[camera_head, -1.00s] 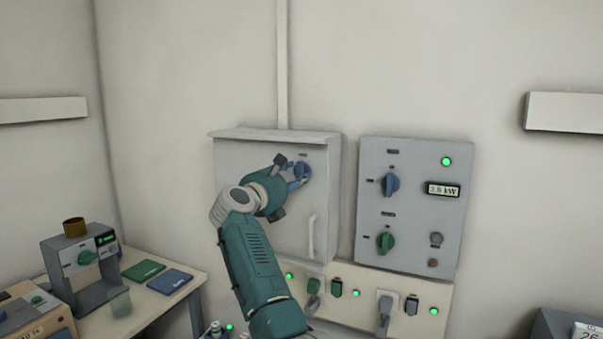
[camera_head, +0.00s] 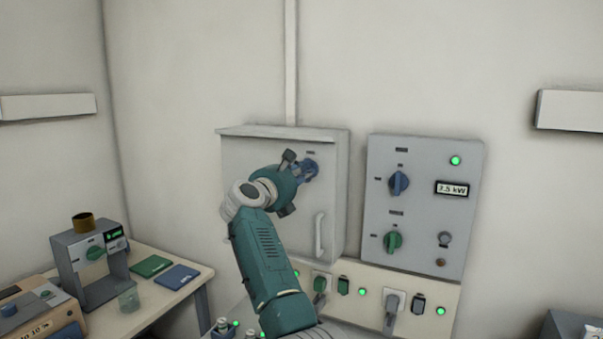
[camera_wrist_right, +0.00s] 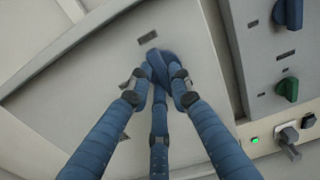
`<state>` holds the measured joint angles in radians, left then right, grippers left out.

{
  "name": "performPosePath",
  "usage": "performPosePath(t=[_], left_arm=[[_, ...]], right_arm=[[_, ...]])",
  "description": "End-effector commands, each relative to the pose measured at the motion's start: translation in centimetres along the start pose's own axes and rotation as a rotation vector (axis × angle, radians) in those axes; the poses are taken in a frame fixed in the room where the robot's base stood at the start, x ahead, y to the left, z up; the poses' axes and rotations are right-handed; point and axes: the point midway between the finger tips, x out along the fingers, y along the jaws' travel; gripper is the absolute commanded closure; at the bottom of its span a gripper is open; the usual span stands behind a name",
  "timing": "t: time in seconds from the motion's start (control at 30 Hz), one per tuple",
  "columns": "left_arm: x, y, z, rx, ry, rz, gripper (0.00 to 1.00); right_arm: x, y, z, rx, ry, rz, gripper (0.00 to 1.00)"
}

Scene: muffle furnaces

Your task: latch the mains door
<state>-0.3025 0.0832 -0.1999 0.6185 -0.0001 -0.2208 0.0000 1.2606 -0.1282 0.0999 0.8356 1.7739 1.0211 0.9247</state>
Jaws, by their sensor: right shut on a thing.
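The mains door (camera_head: 285,228) is the grey front of a wall box with a sloped top, and it looks closed against the box. Its blue latch knob (camera_head: 310,166) sits near the upper right of the door. My right gripper (camera_head: 303,172) is at the knob, with its arm coming up from below. In the right wrist view, the blue fingers of the gripper (camera_wrist_right: 160,92) are shut on the blue knob (camera_wrist_right: 159,66), which lies between the fingertips and is partly covered by them. A white handle (camera_head: 319,236) is lower on the door. My left gripper is not in view.
A grey panel (camera_head: 424,245) with a blue and a green knob and a kW display hangs just right of the box. A socket strip (camera_head: 440,295) with plugs runs below. A table (camera_head: 150,295) with a small device stands at left.

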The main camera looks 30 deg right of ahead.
Motion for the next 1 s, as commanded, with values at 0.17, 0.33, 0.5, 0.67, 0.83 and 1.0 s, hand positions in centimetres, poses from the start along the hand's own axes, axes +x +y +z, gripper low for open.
performPosePath(t=[0.17, 0.33, 0.5, 0.67, 0.83, 1.0], left_arm=[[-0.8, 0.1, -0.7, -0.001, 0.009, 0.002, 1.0], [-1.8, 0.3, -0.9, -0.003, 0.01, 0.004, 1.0], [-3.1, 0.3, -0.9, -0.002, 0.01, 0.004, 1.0], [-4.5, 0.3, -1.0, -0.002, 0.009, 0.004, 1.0], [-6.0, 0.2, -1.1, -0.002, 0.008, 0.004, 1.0], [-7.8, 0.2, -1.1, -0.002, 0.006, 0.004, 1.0]], right_arm=[[0.0, 0.1, 0.0, -0.076, 0.003, 0.002, 1.0], [0.0, 0.0, 0.0, -0.203, 0.004, 0.002, 1.0], [0.0, 0.0, -0.1, -0.361, 0.005, 0.002, 1.0], [0.0, 0.0, 0.0, -0.513, 0.004, 0.002, 1.0], [0.0, -0.1, -0.1, -0.675, 0.005, 0.002, 1.0], [0.0, -0.2, -0.1, -0.838, 0.005, 0.002, 1.0]])
